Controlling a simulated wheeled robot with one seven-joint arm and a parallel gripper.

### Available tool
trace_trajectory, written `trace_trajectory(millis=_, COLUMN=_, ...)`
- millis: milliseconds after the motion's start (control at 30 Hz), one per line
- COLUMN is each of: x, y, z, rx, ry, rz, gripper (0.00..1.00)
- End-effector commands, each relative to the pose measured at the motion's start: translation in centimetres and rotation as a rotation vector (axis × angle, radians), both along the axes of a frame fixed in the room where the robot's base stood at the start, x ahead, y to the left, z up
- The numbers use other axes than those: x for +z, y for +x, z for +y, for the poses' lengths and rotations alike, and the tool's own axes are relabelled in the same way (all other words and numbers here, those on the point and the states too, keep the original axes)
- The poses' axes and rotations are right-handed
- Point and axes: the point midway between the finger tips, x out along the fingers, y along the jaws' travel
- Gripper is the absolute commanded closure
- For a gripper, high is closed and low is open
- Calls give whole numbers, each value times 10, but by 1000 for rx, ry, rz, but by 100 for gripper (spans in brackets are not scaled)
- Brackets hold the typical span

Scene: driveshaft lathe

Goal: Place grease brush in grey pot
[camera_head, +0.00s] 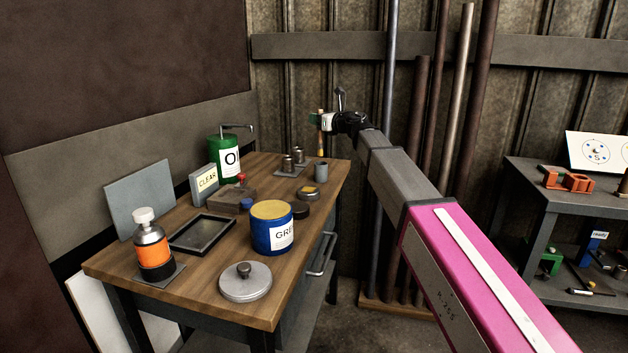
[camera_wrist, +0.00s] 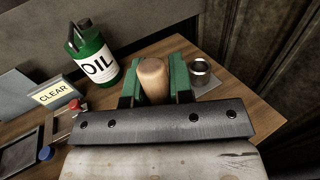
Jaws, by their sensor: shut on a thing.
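My gripper (camera_head: 317,120) is shut on the grease brush (camera_head: 320,141), above the far right end of the wooden bench. The brush hangs about upright, its lower end above the small grey pot (camera_head: 321,172); I cannot tell the exact gap. In the wrist view the brush's rounded wooden handle (camera_wrist: 154,80) sits between the green fingers (camera_wrist: 180,80). The gripper hides the brush's lower part there. The grey pot stands near the bench's right edge in the head view. I cannot pick it out for sure in the wrist view.
A green oil can (camera_head: 223,158), a CLEAR sign (camera_head: 204,184), a blue grease tin (camera_head: 272,232), an orange bottle (camera_head: 151,248) and an empty tray (camera_head: 202,236) crowd the bench. Tall rods (camera_head: 418,150) lean behind.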

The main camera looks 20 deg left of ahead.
Motion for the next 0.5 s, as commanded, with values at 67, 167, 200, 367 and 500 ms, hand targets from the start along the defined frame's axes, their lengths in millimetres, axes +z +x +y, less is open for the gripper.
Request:
trace_trajectory(millis=67, x=0, y=0, z=0, rx=0, ry=0, rz=0, gripper=100)
trace_trajectory(millis=167, x=0, y=0, z=0, rx=0, ry=0, rz=0, gripper=100)
trace_trajectory(millis=200, x=0, y=0, z=0, rx=0, ry=0, rz=0, gripper=100)
trace_trajectory(millis=367, x=-10, y=0, z=0, rx=1, ry=0, rz=0, gripper=100)
trace_trajectory(millis=500, x=-32, y=-1, z=-1, rx=1, ry=-1, rz=1, gripper=100)
